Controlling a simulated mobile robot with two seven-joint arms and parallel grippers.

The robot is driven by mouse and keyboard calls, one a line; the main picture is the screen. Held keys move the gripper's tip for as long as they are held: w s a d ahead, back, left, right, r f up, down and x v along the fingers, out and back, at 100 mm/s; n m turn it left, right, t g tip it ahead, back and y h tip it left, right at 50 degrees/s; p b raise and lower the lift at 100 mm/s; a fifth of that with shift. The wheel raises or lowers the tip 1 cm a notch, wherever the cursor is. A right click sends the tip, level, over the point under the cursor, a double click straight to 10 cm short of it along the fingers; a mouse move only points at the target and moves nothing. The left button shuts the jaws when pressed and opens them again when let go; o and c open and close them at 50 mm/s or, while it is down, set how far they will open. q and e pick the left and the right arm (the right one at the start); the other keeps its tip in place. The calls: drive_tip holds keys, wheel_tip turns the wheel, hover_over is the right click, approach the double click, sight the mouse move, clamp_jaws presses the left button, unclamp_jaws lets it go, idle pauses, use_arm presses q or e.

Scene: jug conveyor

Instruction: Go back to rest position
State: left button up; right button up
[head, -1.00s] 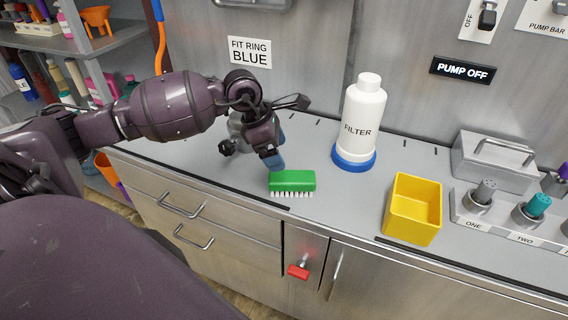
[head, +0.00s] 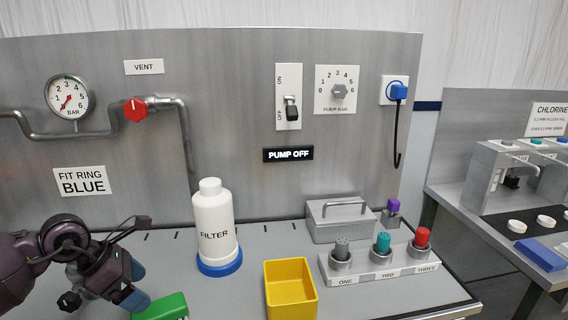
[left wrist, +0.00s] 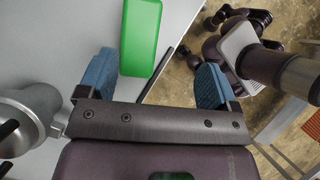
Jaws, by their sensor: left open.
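My left gripper (head: 136,286) is at the lower left of the head view, low over the counter (head: 225,291). Its blue fingertips are apart and empty in the left wrist view (left wrist: 150,85). The green brush (head: 162,308) lies on the counter just beside the fingertips, partly cut off by the frame's lower edge. In the left wrist view the brush (left wrist: 141,35) is ahead of the fingers, nearer the left one, and not gripped. My right gripper is not seen in the head view.
A white filter bottle (head: 213,222) in a blue ring (head: 220,266) stands right of the gripper. A yellow bin (head: 290,290), a plug rack (head: 395,268) and a grey metal box (head: 338,222) are further right. The wall panel has a pump switch (head: 290,108).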

use_arm(q)
drive_tip(key=s+d+r+n+t+h, duration=0.2)
drive_tip(key=d+r+n+t+h, duration=0.3)
drive_tip(key=d+n+t+h, duration=0.55)
drive_tip(key=s+a+f+n+y, duration=0.3)
drive_tip(key=a+f+n+y, duration=0.2)
drive_tip(key=n+y, duration=0.75)
drive_tip(key=s+a+f+n+y, duration=0.45)
drive_tip(key=f+n+y, duration=0.2)
drive_tip(key=n, duration=1.05)
drive_tip(key=s+d+f+n+g+h, duration=0.1)
drive_tip(key=s+d+f+n+g, duration=0.15)
drive_tip(key=s+f+g, duration=0.4)
drive_tip(key=s+d+f+n+g+h, duration=0.2)
drive_tip(key=s+n+g, duration=0.2)
drive_tip(key=s, duration=0.5)
drive_tip(key=w+f+t, duration=0.8)
drive_tip(key=f, duration=0.2)
drive_tip(key=shift+f+m+t, duration=0.3)
drive_tip(key=shift+m, duration=0.15)
